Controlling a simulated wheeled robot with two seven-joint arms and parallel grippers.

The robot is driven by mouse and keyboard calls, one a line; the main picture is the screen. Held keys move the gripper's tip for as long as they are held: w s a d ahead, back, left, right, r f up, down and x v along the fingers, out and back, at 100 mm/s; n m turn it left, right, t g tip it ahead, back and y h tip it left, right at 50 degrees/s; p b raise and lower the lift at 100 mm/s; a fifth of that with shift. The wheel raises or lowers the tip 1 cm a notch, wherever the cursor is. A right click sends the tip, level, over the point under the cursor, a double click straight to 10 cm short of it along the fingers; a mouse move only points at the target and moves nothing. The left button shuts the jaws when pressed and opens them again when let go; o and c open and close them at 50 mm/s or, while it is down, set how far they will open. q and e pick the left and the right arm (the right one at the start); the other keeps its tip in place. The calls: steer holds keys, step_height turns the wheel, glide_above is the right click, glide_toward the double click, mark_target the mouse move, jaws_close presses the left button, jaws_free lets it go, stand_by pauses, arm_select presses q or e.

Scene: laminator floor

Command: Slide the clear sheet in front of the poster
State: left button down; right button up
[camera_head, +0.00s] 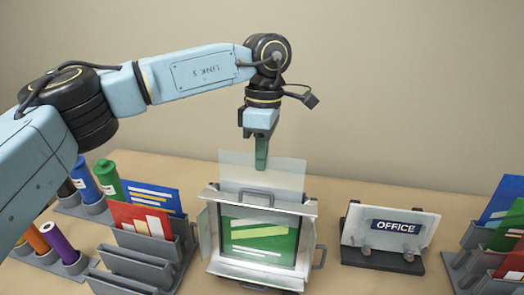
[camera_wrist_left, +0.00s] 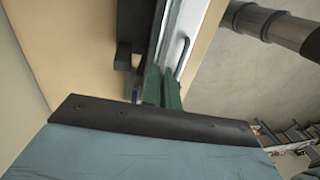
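The clear sheet (camera_head: 290,172) stands upright above the silver frame stand (camera_head: 308,240), its lower part reaching down to the frame's top. The green poster (camera_head: 260,243) with pale stripes sits inside the frame. My left gripper (camera_head: 261,165) comes down from above, its green fingers shut on the sheet's top edge near the middle. In the left wrist view the green fingers (camera_wrist_left: 162,88) are close together, with the thin sheet hard to make out between them. How deep the sheet sits in the frame is hidden. My right gripper is not in view.
A grey rack (camera_head: 140,262) with red and blue cards stands left of the frame. Colored tubes (camera_head: 108,178) stand in holders further left. An OFFICE sign (camera_head: 398,226) stands to the right, with another card rack (camera_head: 470,262) at the right edge.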

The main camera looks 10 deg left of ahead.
mark_target(261, 174)
arm_select(q)
steer(key=shift+s+f+b, duration=0.2)
steer(key=shift+f+b, duration=0.5)
steer(key=shift+f, duration=0.35)
steer(key=shift+s+f+b, duration=0.2)
steer(key=shift+f+b, duration=0.45)
steer(key=shift+f, duration=0.4)
steer(key=c, duration=1.6)
jaws_free()
